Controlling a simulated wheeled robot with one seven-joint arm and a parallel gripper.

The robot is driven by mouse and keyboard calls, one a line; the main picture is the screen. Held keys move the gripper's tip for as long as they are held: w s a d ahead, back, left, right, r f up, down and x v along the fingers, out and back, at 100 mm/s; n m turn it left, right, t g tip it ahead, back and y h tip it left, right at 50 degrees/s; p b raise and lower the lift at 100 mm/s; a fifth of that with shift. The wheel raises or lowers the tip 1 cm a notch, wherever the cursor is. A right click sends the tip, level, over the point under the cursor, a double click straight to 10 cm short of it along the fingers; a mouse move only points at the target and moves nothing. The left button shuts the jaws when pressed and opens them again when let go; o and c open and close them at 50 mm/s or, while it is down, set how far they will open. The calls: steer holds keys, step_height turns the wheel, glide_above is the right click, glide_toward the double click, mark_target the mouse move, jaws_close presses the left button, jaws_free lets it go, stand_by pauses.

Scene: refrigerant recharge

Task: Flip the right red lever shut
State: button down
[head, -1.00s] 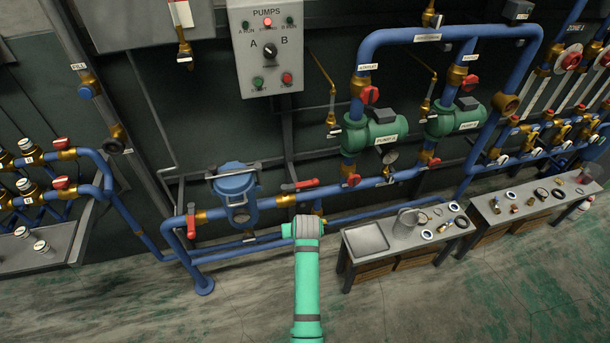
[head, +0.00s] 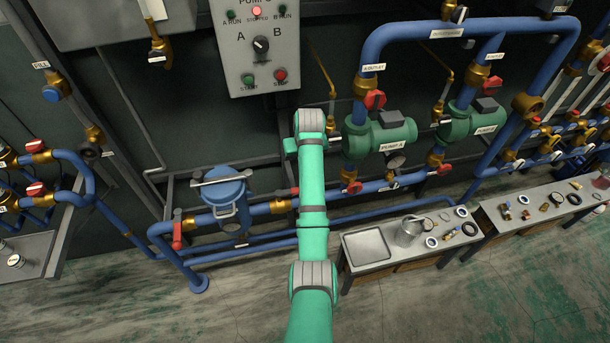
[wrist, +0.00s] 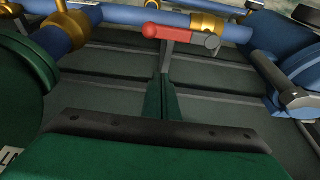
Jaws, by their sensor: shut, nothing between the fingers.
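The right red lever (wrist: 165,32) lies along the blue pipe at the top of the wrist view, its grey end to the right. In the head view only a small bit of this red lever (head: 294,191) shows beside my arm, which hides the rest. My gripper (wrist: 163,80) points towards the pipe in the wrist view. Its fingers are together and empty, their tips just below the lever in the picture; I cannot tell whether they touch it. The head view does not show the fingers. The left red lever (head: 177,235) hangs downward on the pipe's left end.
The blue strainer (head: 225,190) stands left of my arm, and also fills the right of the wrist view (wrist: 290,55). Green pump A (head: 380,138) is to the right. A pump control box (head: 255,60) hangs above. A bench (head: 350,268) with a tray stands at right.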

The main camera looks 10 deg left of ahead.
steer(key=shift+s+f, duration=0.2)
steer(key=shift+f, duration=1.35)
steer(key=shift+s+f, duration=0.15)
steer(key=shift+f, duration=1.45)
steer(key=shift+s+f, duration=0.2)
steer(key=shift+f, duration=1.35)
steer(key=shift+a, duration=0.2)
